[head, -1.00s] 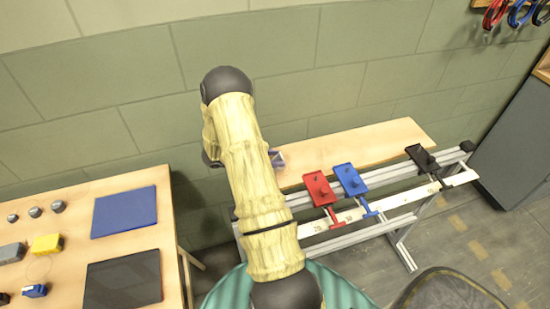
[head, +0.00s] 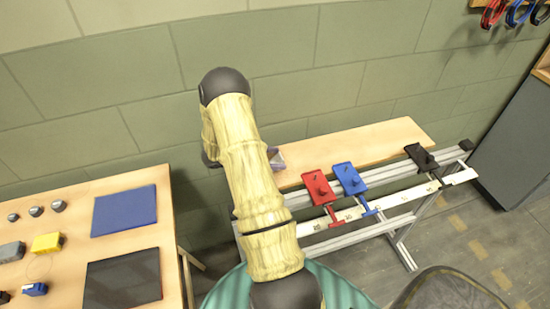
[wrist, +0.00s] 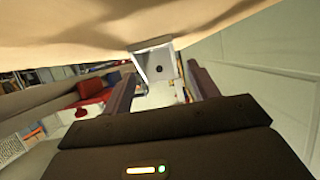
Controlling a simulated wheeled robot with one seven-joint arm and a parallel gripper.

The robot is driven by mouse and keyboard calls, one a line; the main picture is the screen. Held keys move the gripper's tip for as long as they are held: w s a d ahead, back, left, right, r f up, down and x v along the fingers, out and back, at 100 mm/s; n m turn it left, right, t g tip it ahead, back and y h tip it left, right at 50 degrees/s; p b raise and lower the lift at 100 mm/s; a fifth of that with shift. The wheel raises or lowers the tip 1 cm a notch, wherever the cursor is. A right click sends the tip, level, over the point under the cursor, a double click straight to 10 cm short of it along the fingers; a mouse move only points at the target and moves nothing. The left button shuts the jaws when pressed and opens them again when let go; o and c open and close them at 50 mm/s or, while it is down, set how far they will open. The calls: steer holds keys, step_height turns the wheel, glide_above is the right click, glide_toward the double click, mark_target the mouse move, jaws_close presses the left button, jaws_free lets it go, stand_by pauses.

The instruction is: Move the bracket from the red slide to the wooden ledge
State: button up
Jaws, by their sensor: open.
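The bracket (wrist: 160,66), a pale metal piece with a dark hole, shows in the wrist view against the wooden ledge (wrist: 75,28). A shadow marks where it meets the wood. My gripper (wrist: 159,78) is open, its two purple-grey fingers on either side of the bracket with gaps visible. In the head view my arm hides most of the gripper; a small greyish piece shows beside it at the left end of the wooden ledge (head: 375,143). The red slide (head: 316,187) stands on the rail in front of the ledge, with no bracket visible on it.
A blue slide (head: 349,180) and a black slide (head: 420,157) share the white scale rail (head: 400,204). A wooden table (head: 60,210) at left holds a blue mat (head: 124,211), a dark panel (head: 123,281) and small parts. The wall stands close behind the ledge.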

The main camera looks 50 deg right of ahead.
steer(key=shift+s, duration=0.15)
steer(key=v, duration=1.2)
steer(key=shift+w+r, duration=0.15)
steer(key=shift+w, duration=0.1)
steer(key=shift+d, duration=0.1)
